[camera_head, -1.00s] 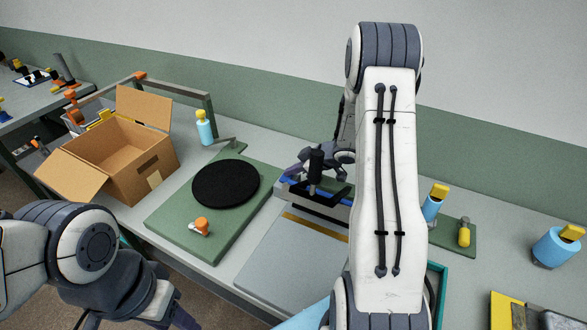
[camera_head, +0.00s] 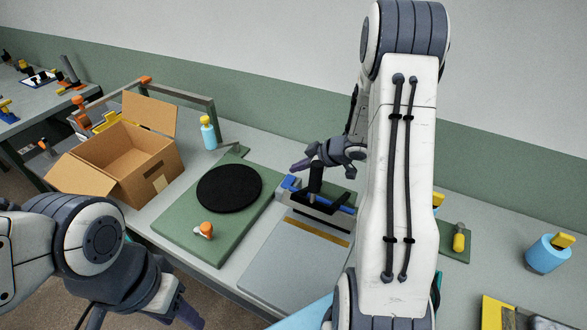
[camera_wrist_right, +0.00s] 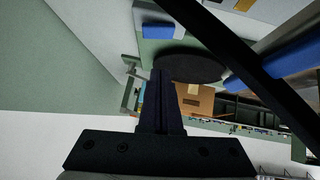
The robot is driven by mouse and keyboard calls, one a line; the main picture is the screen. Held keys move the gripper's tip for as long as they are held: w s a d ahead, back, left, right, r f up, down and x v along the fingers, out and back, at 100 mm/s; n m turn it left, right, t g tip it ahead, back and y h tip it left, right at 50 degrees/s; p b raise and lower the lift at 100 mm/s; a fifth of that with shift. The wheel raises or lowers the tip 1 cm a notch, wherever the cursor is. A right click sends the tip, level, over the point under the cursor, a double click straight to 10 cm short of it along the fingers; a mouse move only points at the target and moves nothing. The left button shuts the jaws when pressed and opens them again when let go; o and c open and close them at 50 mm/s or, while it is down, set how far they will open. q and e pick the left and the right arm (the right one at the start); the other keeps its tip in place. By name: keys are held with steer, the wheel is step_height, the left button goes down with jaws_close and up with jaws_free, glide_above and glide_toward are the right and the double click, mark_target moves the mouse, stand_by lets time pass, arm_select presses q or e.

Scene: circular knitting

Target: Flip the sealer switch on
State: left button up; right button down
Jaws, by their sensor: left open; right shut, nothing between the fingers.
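The sealer (camera_head: 325,212) stands mid-table, with a blue bar and an upright black handle (camera_head: 315,180). I cannot make out its switch in either view. My right gripper (camera_head: 299,165) is shut and empty, just above and behind the sealer's left blue end, beside the handle. In the right wrist view its fingers (camera_wrist_right: 160,98) are together, with a dark bar crossing close by and blue parts (camera_wrist_right: 270,65) near the top. The right arm hides part of the sealer's right side.
A green board (camera_head: 190,237) with a black disc (camera_head: 228,188) and a small orange-topped item (camera_head: 205,231) lies left of the sealer. A blue container (camera_head: 547,254) stands far right.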

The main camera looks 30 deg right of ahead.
steer(key=v, duration=0.6)
steer(key=shift+s, duration=0.15)
steer(key=shift+a, duration=0.1)
steer(key=shift+w+d+r+h+b, duration=0.25)
steer(key=shift+w+d+b, duration=0.2)
steer(key=shift+b, duration=0.75)
steer(key=shift+f, duration=0.1)
